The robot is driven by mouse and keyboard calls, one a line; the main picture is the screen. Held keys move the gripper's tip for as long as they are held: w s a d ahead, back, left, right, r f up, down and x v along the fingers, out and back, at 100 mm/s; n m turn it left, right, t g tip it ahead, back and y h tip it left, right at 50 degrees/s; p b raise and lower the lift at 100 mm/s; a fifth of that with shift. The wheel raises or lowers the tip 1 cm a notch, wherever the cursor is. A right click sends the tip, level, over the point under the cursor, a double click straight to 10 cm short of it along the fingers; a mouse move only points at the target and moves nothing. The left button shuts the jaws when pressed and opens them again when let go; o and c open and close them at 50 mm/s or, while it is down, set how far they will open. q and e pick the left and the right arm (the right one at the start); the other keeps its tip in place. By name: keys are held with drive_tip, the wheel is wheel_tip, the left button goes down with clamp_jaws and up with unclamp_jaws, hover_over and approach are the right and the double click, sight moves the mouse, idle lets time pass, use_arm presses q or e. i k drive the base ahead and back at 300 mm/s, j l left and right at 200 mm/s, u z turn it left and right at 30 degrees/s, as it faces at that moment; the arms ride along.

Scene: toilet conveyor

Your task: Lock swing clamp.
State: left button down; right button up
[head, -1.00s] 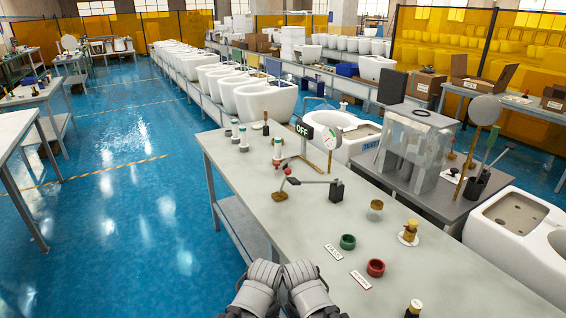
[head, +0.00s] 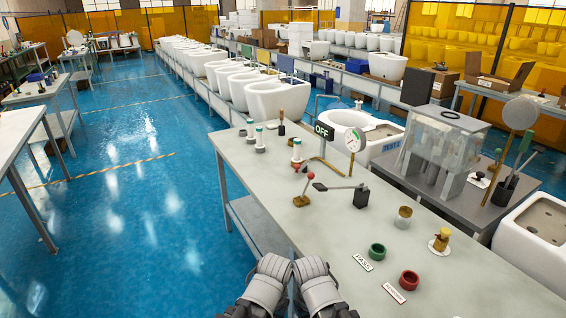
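The likely swing clamp is the small fixture on the long grey table: a bronze-coloured foot (head: 301,200) with red-ball levers (head: 310,174), and a thin dark arm (head: 338,187) running right to a black block (head: 361,196). Whether it is locked is too small to tell. An OFF sign (head: 324,131) and a round gauge (head: 354,141) stand just behind it. Two grey segments of my arms show side by side at the bottom edge, in front of the table's near edge and apart from the clamp. No gripper fingers show.
A clear box fixture (head: 440,140) stands behind right. Blue floor (head: 140,230) is open to the left.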

sight(298, 167)
drive_tip(key=i+j, duration=0.2)
drive_tip(key=j, duration=0.15)
drive_tip(key=i+j+z, duration=0.1)
drive_tip(key=j, duration=0.25)
drive_tip(key=i+j, duration=0.2)
drive_tip(key=j, duration=0.15)
